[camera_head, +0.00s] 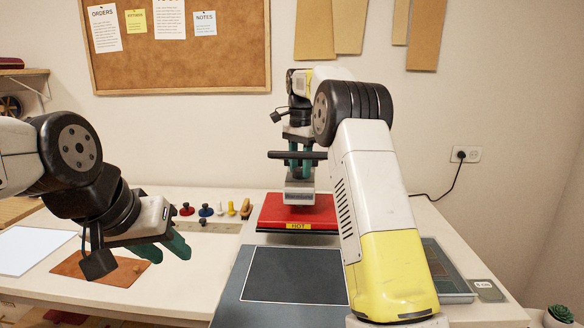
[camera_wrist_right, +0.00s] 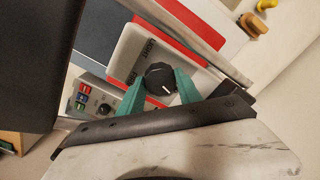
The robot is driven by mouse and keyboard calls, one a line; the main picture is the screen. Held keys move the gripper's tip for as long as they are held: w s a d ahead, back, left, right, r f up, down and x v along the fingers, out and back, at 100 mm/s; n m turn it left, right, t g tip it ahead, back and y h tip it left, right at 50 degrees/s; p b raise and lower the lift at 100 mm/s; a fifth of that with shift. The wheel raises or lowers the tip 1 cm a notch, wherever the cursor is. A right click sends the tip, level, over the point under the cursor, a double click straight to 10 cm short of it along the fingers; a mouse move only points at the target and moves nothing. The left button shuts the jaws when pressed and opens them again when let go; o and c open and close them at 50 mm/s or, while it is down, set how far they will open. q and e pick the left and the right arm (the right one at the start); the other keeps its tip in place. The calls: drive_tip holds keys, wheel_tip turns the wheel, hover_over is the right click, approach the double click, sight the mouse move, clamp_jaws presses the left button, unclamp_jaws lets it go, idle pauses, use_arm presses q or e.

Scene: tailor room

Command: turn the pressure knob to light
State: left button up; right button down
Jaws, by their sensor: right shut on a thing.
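The pressure knob (camera_wrist_right: 160,77) is black and round with a white pointer line. In the right wrist view it sits on a white panel (camera_wrist_right: 125,52) printed LIGHT and FIRM. The pointer line is toward the lower right of the picture, away from both words. My right gripper (camera_wrist_right: 159,92) has its teal fingers on either side of the knob, shut on it. In the head view my right gripper (camera_head: 301,168) points down over the white top of the red press (camera_head: 275,212); the knob is hidden there. My left gripper (camera_head: 165,251) is open and empty above the table at left.
The press has a yellow HOT label (camera_head: 298,226). A dark mat (camera_head: 295,275) lies in front of it. A brown piece (camera_head: 95,268) lies under my left gripper.

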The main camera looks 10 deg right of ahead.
drive_tip(key=n, duration=1.3)
drive_tip(key=shift+n, duration=0.4)
drive_tip(key=n, duration=1.2)
drive_tip(key=shift+n, duration=0.4)
drive_tip(key=c, duration=0.8)
unclamp_jaws()
